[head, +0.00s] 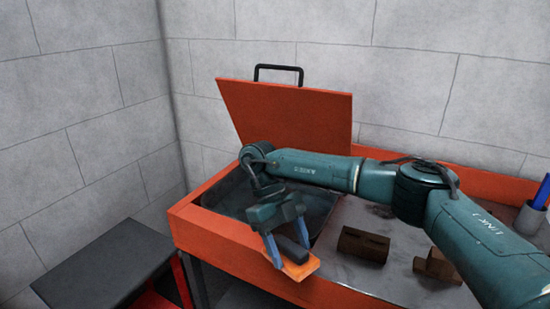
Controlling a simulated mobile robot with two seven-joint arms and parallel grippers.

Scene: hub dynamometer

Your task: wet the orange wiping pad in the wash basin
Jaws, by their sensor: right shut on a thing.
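The wash basin (325,200) is a dark recess in the left part of an orange-framed bench, and my right arm crosses in front of it. The orange wiping pad (303,268) has a dark grip on top. My right gripper (290,258) is shut on the pad and holds it near the bench's front rim, in front of the basin. Whether the pad touches the rim, I cannot tell. My left gripper does not show.
An orange lid (290,113) with a black handle stands open behind the basin. Brown blocks (363,244) lie on the grey bench top to the right. A cup (529,217) with a blue item stands at the far right. A dark low table (108,266) is at the left.

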